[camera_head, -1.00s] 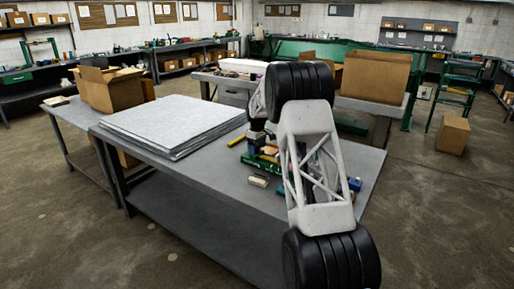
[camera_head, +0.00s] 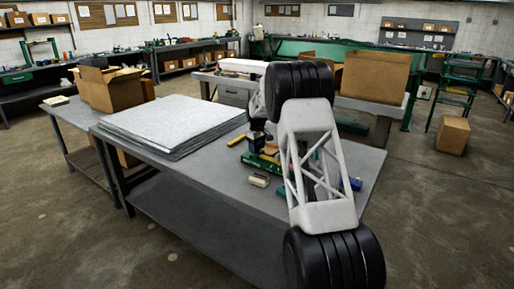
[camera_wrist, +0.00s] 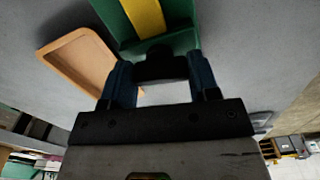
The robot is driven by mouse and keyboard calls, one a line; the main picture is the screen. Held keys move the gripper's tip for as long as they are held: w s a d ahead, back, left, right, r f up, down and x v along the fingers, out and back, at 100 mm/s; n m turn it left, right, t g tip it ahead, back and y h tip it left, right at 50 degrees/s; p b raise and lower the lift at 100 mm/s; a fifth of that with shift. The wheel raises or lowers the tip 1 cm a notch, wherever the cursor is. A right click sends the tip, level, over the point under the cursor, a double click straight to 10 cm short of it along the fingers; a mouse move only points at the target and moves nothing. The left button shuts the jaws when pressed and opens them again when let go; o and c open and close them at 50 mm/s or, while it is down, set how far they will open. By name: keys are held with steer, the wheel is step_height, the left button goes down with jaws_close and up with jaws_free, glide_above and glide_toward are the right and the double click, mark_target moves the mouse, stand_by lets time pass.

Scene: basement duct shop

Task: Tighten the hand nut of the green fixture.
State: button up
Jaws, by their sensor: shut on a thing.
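The green fixture (camera_wrist: 160,30) fills the top of the wrist view, with a yellow bar (camera_wrist: 145,15) along it. A black hand nut (camera_wrist: 160,65) is at its near side. My gripper (camera_wrist: 160,78) has its two blue fingers on either side of the nut and is shut on it. The fingers partly cover the nut's sides. In the head view the green fixture (camera_head: 262,161) is on the grey workbench (camera_head: 215,178), partly hidden behind my arm. I cannot tell how far the nut is turned.
A shallow orange-brown tray (camera_wrist: 75,65) lies left of the fixture in the wrist view. On the bench are a stack of grey sheets (camera_head: 175,122), a yellow tool (camera_head: 236,140), a small pale block (camera_head: 259,180) and a blue item (camera_head: 355,184). The bench's front left is clear.

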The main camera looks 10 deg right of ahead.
steer(key=m, duration=1.2)
steer(key=shift+r, duration=0.1)
steer(key=shift+w+m, duration=0.1)
steer(key=shift+m, duration=2)
steer(key=o, duration=0.9)
steer(key=shift+r, duration=3.9)
